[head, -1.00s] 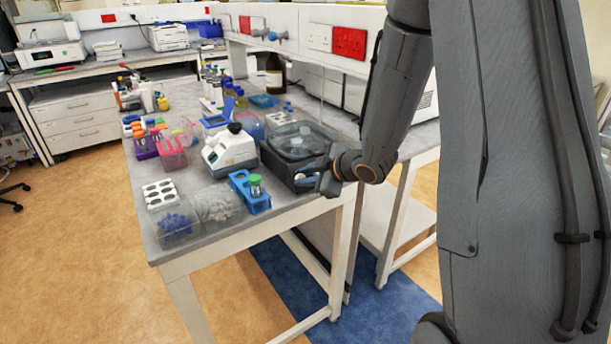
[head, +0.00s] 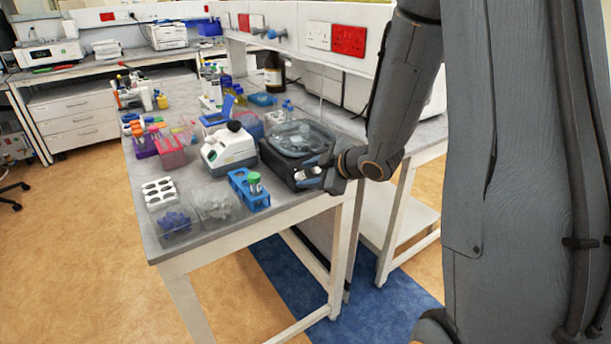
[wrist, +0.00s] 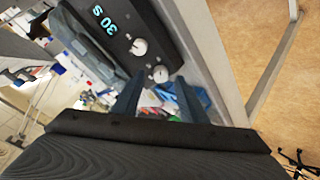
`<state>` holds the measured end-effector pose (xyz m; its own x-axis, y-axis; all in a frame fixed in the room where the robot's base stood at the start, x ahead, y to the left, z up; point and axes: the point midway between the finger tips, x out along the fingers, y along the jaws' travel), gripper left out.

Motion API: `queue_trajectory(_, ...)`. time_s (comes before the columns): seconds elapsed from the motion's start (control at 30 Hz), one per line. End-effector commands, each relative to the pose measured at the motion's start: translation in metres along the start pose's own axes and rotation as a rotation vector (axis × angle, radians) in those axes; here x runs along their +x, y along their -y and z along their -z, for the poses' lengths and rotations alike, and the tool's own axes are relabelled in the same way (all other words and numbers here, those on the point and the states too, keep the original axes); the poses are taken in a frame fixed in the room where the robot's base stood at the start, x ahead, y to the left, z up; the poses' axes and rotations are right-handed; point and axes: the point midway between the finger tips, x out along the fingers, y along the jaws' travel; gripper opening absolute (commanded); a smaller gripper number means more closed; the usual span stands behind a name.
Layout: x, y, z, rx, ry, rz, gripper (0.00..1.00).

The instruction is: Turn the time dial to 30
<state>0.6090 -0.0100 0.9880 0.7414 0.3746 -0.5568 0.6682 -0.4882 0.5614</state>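The dark box-shaped device (head: 277,161) with a clear lid stands at the bench's right edge. One dial (wrist: 139,47) is nearer the display; the other dial (wrist: 160,74) is farther along. Their labels are not legible. My gripper (head: 322,174) is at the device's front. In the wrist view my gripper (wrist: 160,88) has its fingers apart, with the farther dial appearing between the tips. I see no clear contact with it.
A white instrument (head: 229,150) and a blue tube rack (head: 248,190) with a green-capped tube stand left of the device. Clear boxes and a white rack (head: 159,192) are farther left. Open floor lies before the bench.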

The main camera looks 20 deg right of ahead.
Motion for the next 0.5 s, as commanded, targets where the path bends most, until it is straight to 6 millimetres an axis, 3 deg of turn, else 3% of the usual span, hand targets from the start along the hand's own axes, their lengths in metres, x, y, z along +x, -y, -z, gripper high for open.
queue_trajectory(0.3,-0.048,-0.001,-0.001,0.001,0.001,-0.003,0.39)
queue_trajectory(0.5,-0.061,0.001,-0.001,0.001,0.001,0.0,0.39)
